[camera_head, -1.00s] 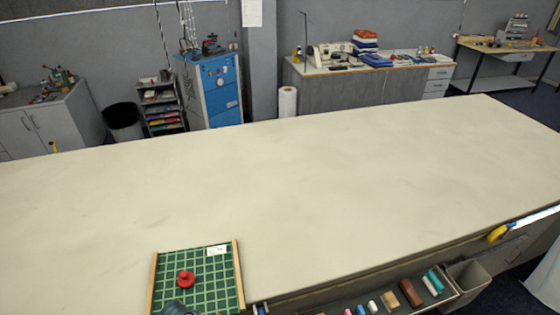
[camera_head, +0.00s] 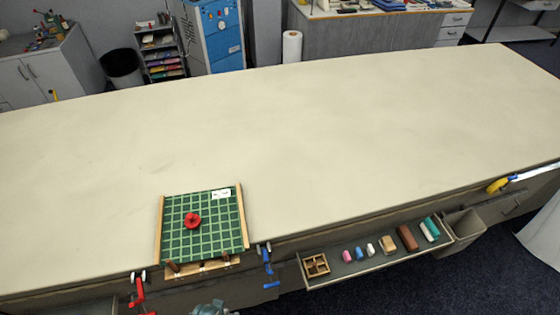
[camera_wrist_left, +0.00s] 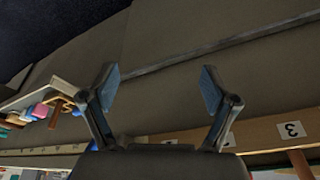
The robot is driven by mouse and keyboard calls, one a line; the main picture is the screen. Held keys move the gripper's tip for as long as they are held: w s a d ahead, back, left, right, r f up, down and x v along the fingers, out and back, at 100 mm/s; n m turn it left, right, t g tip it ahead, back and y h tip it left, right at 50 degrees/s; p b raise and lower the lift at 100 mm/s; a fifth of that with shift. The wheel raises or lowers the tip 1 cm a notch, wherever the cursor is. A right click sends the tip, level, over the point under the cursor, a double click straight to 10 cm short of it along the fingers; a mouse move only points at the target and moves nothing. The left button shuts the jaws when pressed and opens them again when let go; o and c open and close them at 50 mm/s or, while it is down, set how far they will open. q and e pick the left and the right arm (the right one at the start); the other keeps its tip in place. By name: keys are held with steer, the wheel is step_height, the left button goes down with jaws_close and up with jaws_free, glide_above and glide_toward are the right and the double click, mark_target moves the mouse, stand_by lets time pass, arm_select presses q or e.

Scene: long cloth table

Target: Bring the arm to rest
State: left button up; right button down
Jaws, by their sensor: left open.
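My left gripper (camera_wrist_left: 160,85) is open in the left wrist view, with its two fingers spread and nothing between them. A grey panel fills the background beyond the fingers. In the head view a grey part of my arm (camera_head: 210,308) shows at the bottom edge, in front of the table. A red knob-like piece (camera_head: 192,221) rests on a green gridded board (camera_head: 222,240) at the front edge of the table. No gripper of mine is near the red piece. My right gripper is not in view.
The long cloth table (camera_head: 330,140) is mostly bare. An open drawer (camera_head: 372,265) below its front edge holds several coloured blocks and a small wooden divided box (camera_head: 316,265). A red clamp (camera_head: 139,292) and a blue clamp (camera_head: 267,265) flank the board's front.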

arm_select(q)
steer(key=s+f+g+b, duration=0.1)
steer(key=s+f, duration=0.2)
steer(key=f, duration=0.9)
steer(key=s+f+b, duration=0.1)
steer(key=s+f, duration=0.2)
steer(key=f, duration=0.8)
steer(key=s+a+f+g, duration=0.1)
steer(key=s+a+f, duration=0.2)
steer(key=s+f, duration=0.9)
steer(key=s, duration=0.3)
steer(key=shift+a+f+b, duration=0.15)
steer(key=shift+a+b, duration=0.1)
steer(key=shift+b, duration=0.1)
